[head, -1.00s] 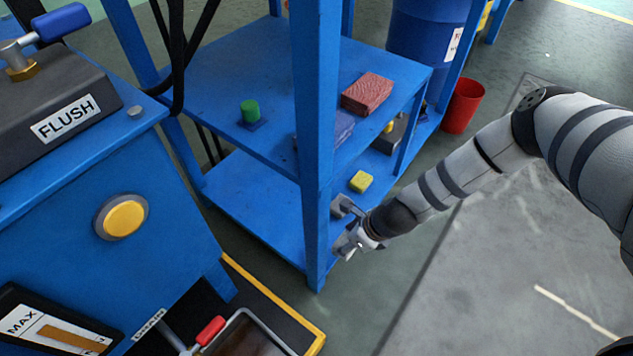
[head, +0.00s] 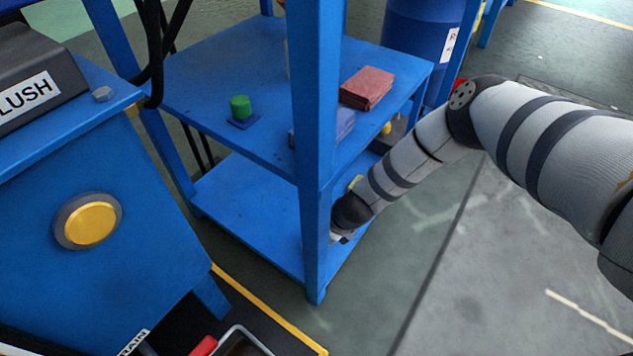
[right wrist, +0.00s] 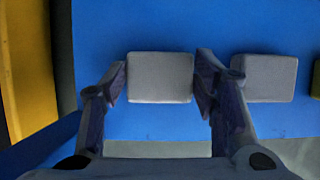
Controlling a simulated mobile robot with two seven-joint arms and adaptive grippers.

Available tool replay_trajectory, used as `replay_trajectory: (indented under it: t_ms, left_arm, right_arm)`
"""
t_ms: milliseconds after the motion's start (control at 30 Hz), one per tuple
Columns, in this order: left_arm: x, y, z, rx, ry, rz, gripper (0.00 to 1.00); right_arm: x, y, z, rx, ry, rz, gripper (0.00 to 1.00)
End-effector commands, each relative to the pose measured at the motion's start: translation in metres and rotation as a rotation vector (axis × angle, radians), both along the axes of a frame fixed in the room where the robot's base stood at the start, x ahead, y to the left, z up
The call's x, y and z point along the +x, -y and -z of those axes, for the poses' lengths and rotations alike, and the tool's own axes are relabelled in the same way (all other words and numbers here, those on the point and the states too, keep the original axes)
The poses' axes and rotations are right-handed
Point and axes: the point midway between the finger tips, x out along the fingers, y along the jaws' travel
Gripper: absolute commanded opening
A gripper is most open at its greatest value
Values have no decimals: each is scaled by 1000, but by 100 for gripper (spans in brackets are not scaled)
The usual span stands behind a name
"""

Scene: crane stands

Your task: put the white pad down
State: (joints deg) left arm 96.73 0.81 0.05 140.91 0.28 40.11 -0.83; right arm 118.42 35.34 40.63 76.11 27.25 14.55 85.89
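In the right wrist view a pale grey-white pad (right wrist: 160,77) lies on a blue surface, between the two fingers of my right gripper (right wrist: 160,80). A narrow gap shows at the left finger; the right finger is very close to the pad, and I cannot tell if it touches. In the head view my right gripper (head: 340,237) is at the lower shelf (head: 250,215) of the blue rack, mostly hidden behind the front post. The white pad is hidden there. My left gripper is not in view.
A second pale pad (right wrist: 265,77) lies right of the right finger. A yellow block (head: 355,182) is partly hidden behind my arm. The upper shelf (head: 230,75) holds a green piece (head: 240,107) and a red-brown stack (head: 367,88). The blue post (head: 315,150) stands close to my gripper.

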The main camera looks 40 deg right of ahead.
Motion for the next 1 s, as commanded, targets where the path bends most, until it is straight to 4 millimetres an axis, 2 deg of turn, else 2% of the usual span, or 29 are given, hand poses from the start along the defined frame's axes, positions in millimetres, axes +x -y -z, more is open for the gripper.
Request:
replay_trajectory:
  t_ms: [33, 67, 400, 467, 700, 800, 1000]
  left_arm:
    - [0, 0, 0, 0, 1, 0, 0]
    - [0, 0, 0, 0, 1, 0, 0]
    - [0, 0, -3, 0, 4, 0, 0]
    - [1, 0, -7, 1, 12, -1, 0]
    - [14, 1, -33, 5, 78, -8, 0]
    - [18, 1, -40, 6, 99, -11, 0]
    - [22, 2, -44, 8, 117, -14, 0]
  right_arm:
    - [0, 0, 0, 0, 0, 0, 67]
    - [0, 0, 0, 0, 0, 0, 73]
    - [0, 0, -5, -1, 1, 0, 73]
    - [-3, 2, -15, 0, 2, 1, 73]
    - [-26, 11, -80, 2, 7, 4, 73]
    - [-35, 14, -99, 2, 7, 2, 73]
    - [-46, 17, -114, 0, 1, 1, 73]
